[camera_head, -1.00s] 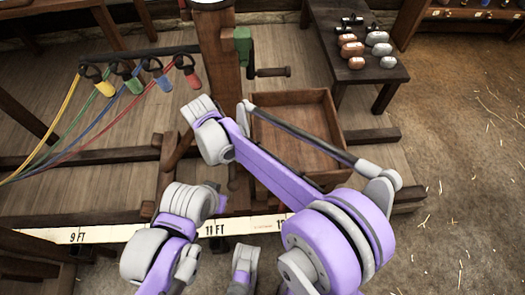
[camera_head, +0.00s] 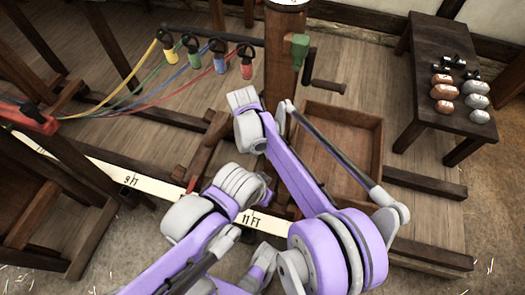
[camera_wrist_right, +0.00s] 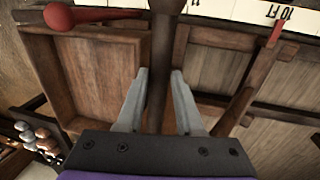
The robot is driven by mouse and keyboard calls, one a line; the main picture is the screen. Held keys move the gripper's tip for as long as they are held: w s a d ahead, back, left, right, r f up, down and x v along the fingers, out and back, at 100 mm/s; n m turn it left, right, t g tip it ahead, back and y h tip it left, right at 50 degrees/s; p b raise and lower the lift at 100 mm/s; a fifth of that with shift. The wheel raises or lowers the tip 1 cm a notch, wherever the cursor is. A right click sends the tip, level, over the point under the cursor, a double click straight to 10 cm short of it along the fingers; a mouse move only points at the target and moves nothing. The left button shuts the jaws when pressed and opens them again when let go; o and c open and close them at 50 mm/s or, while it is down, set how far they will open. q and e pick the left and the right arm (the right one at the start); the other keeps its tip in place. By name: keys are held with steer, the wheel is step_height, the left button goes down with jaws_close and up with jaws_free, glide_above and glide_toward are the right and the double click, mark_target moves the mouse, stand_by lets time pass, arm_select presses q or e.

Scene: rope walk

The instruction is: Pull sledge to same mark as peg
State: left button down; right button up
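The sledge is a wooden frame with a thick post (camera_head: 289,75), a green-mounted crank (camera_head: 322,86) and an open, empty box (camera_head: 345,125). A slanted wooden arm (camera_wrist_right: 245,100) ends in a red tip (camera_wrist_right: 277,30) by the 10 FT mark. A rod with a red ball (camera_wrist_right: 60,17) lies across the box's tape-side edge in the wrist view; I cannot tell whether it is the peg. My right gripper (camera_wrist_right: 160,75) has its fingers apart, one each side of a dark wooden bar (camera_wrist_right: 158,45). My left arm (camera_head: 195,215) shows below; its fingers cannot be made out.
The marked tape (camera_head: 105,170) runs along the near side, partly hidden by my arms. Coloured ropes run from hooks (camera_head: 205,45) to a red block (camera_head: 25,118). A table (camera_head: 425,60) with several weights stands at the back right. A dark wooden stand (camera_head: 40,215) is at left.

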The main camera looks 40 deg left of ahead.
steer(key=o, duration=0.4)
steer(key=shift+c, duration=0.2)
step_height(320, 180, up, 11)
steer(key=a+p, duration=0.1)
steer(key=a, duration=0.1)
steer(key=shift+s+f+p, duration=0.2)
steer(key=shift+s+p, duration=0.1)
steer(key=shift+p, duration=0.1)
